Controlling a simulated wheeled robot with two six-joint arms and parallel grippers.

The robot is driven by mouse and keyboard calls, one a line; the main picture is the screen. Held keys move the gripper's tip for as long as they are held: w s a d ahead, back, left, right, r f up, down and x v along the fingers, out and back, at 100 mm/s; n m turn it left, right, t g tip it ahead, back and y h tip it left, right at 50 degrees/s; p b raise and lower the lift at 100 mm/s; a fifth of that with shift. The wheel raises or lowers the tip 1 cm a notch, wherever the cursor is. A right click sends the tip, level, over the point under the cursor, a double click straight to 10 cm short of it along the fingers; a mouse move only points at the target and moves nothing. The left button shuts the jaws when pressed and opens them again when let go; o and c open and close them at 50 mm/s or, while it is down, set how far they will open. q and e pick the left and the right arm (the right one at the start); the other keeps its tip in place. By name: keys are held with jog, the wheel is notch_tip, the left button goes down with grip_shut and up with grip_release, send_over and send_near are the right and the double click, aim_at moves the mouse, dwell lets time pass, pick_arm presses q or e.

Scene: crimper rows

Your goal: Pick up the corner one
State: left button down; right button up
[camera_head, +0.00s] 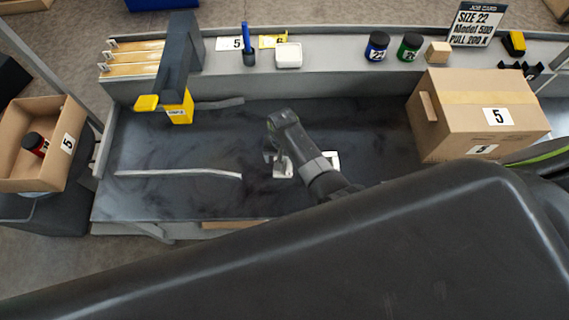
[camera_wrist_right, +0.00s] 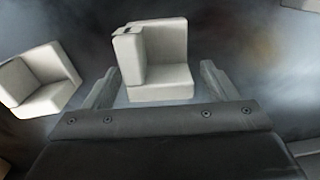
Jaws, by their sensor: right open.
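Two pale grey corner-shaped pieces lie on the dark bench top. In the right wrist view, one corner piece (camera_wrist_right: 165,62), with upright walls and a small dark slot on top, stands between the fingers of my right gripper (camera_wrist_right: 160,88). The fingers are apart, with gaps at both sides of it. The other piece (camera_wrist_right: 40,76) is outside the left finger. In the head view my right gripper (camera_head: 279,157) is low over the bench, partly covering a pale piece (camera_head: 284,169); another pale piece (camera_head: 333,160) shows beside my wrist. My left gripper is not in view.
A cardboard box (camera_head: 478,98) marked 5 stands at the right. A yellow-headed press (camera_head: 180,107) stands at the back left. A grey cable (camera_head: 180,173) lies on the bench. Jars (camera_head: 377,47) line the back shelf. An open box (camera_head: 60,117) stands left.

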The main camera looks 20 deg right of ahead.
jog(key=c, duration=1)
jog(key=shift+c, duration=0.2)
notch_tip(320, 180, up, 9)
jog(key=shift+r+p, duration=0.1)
jog(key=shift+p, duration=0.45)
jog(key=shift+r, duration=0.4)
